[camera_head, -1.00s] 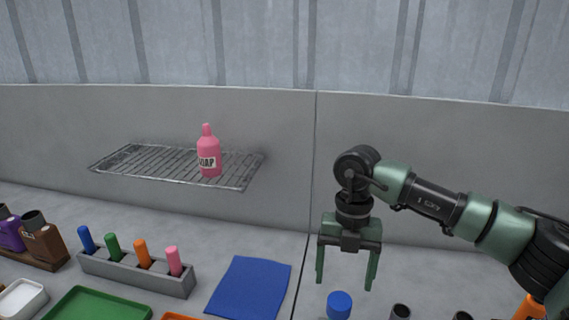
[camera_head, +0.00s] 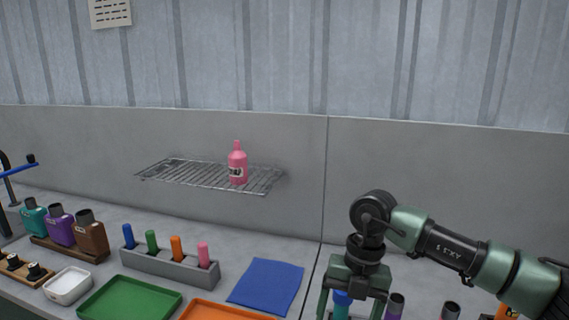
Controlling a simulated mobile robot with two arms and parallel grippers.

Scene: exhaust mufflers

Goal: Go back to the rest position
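My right gripper (camera_head: 354,304) comes in from the right and points down at the lower right of the head view. Its two fingers are apart. A blue-capped thing (camera_head: 342,298) shows between or behind the fingers, and I cannot tell whether they touch it. The fingertips reach the bottom edge of the picture. My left gripper is not in view. A pink soap bottle (camera_head: 238,167) stands upright on the wire shelf (camera_head: 185,174) on the wall, well away from my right gripper.
A grey holder (camera_head: 168,267) with several coloured markers, a blue cloth (camera_head: 266,286), a green tray (camera_head: 130,299), an orange tray (camera_head: 222,312) and a white dish (camera_head: 68,286) lie on the bench. Teal, purple and brown mufflers (camera_head: 91,237) stand at left. Dark-topped items stand beside my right gripper.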

